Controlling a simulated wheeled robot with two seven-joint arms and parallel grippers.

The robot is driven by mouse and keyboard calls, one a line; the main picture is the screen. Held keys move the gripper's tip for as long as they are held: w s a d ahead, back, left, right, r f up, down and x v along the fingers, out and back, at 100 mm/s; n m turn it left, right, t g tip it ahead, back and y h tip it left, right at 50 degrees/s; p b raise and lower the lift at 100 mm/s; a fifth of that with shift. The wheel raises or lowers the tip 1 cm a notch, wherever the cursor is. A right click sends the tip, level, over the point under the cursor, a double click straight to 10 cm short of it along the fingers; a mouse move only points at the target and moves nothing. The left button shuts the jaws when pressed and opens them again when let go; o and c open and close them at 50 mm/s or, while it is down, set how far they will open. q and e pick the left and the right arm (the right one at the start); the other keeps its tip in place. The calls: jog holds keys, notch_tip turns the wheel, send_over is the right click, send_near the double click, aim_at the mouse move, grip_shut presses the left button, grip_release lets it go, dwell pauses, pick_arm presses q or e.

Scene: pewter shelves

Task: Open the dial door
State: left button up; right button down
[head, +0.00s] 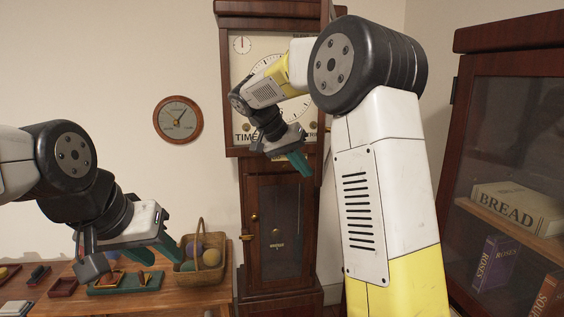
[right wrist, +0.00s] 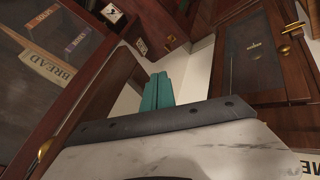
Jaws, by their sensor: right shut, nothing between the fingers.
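The tall clock (head: 242,205) stands at the back wall in the head view, with a pale dial (head: 246,70) in its wooden hood. My right arm covers much of the dial and its right side. A narrow brown upright strip (head: 326,12) shows at the hood's right; I cannot tell whether it is the dial door's edge. My right gripper (head: 300,162) is shut and empty, pointing down in front of the dial's lower edge; its teal fingers show together in the right wrist view (right wrist: 157,92). My left gripper (head: 155,252) is open and empty above the table, left of the clock.
The clock's lower door (head: 276,205) looks closed; it also shows in the right wrist view (right wrist: 254,50). A wooden table (head: 205,296) holds a basket (head: 211,262) and small trays. A glass-fronted cabinet (head: 470,40) with books stands at right. A round wall clock (head: 178,120) hangs at left.

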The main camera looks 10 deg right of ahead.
jog(key=shift+s+d, duration=0.2)
jog(key=shift+d, duration=0.4)
